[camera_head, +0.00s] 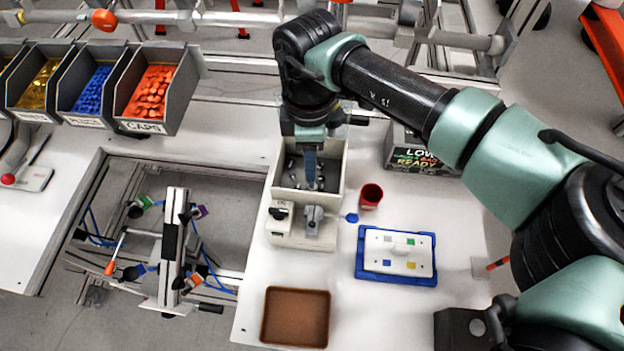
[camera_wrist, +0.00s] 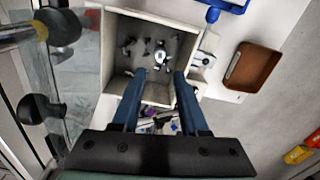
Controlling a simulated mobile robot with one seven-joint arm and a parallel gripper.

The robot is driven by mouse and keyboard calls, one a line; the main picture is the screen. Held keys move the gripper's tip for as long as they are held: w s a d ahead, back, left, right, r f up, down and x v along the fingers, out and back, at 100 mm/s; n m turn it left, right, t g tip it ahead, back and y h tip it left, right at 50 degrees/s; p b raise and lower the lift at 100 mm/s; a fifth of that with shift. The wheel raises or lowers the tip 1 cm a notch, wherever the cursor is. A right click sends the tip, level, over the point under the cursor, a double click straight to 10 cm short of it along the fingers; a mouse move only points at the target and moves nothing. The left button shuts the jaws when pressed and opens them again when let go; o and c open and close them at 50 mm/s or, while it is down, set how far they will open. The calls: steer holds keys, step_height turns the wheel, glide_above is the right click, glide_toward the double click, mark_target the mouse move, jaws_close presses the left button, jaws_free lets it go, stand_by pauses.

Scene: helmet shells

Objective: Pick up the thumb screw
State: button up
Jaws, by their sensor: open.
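A beige open bin (camera_head: 270,172) stands in the middle of the table and also shows in the wrist view (camera_wrist: 106,60). Several small dark and metallic parts lie loose on its floor. The shiny part with a round head (camera_wrist: 160,54) looks like a thumb screw; I cannot tell for sure at this size. My gripper (camera_head: 311,184) points down into the bin. In the wrist view its two blue fingers (camera_wrist: 159,78) are spread apart with nothing held between them. The shiny part appears just beyond the gap between the fingertips. In the head view the gripper partly hides the bin's contents.
Bin walls surround the fingers. A clamp with a blue-tipped lever (camera_head: 350,217) is on the bin's front. A red cup (camera_head: 371,196), a blue tray (camera_head: 430,274) with a white plate, and a brown tray (camera_head: 295,316) stand nearby. A metal-frame fixture (camera_head: 175,240) is left.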

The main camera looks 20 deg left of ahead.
mark_target(312, 187)
step_height(312, 187, down, 3)
steer(key=shift+p, duration=0.3)
steer(key=shift+w+d+f+p, duration=0.15)
steer(key=shift+f+p, duration=1)
steer(key=shift+f, duration=1.55)
jaws_close()
